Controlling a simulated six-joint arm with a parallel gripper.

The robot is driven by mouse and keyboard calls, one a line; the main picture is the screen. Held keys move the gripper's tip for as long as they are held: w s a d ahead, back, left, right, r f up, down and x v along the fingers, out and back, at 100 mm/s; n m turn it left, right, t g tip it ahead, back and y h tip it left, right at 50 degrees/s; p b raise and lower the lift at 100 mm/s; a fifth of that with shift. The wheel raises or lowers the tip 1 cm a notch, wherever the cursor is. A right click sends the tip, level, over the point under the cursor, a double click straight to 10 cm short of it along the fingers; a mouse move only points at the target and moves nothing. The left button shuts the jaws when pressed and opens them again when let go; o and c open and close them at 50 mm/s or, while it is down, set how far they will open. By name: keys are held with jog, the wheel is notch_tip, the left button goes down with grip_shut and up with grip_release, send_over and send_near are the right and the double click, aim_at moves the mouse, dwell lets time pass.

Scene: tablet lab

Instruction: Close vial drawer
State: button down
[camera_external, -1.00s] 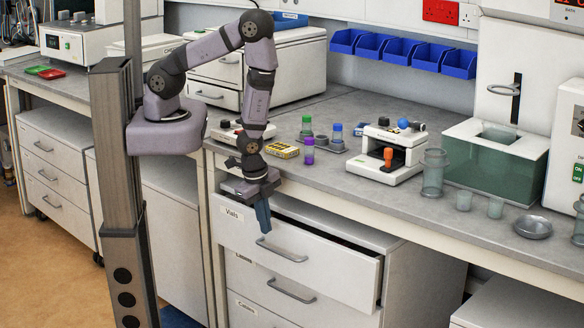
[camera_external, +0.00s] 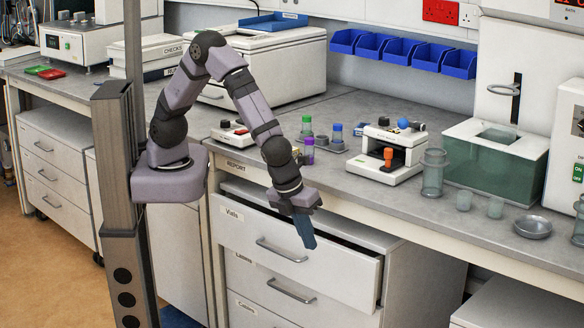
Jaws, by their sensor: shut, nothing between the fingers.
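The vial drawer (camera_external: 335,266) is the top drawer of the white cabinet under the bench, with a "Vials" label at its left and a grey bar handle (camera_external: 281,250). It stands pulled out, and a dark gap shows behind its front panel. My gripper (camera_external: 308,240) is shut and empty. I cannot tell whether the fingers touch the front panel.
Below are two more drawers, with a handle (camera_external: 291,291) on the middle one. The grey bench top (camera_external: 345,190) above holds vials with coloured caps (camera_external: 307,150), a white device (camera_external: 388,155) and glassware (camera_external: 433,172). The space in front of the drawers is clear.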

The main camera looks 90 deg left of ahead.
aim_at(322, 250)
jog(key=w+a+f, duration=0.1)
jog(key=a+f, duration=0.1)
jog(key=f, duration=0.1)
jog(key=w+a+f+y, duration=0.1)
jog(key=a+f, duration=0.2)
jog(key=w+a+f+y, duration=0.1)
jog(key=a+f, duration=0.1)
jog(key=a, duration=0.1)
jog(key=shift+w+a+f+m+p, duration=0.25)
jog(key=shift+f+m+p, duration=0.05)
jog(key=shift+f+p, duration=0.1)
jog(key=shift+w+a, duration=0.45)
jog(key=shift+w, duration=0.05)
jog(key=shift+w+a+p, duration=0.85)
jog(key=shift+w+a, duration=0.95)
jog(key=shift+r, duration=0.1)
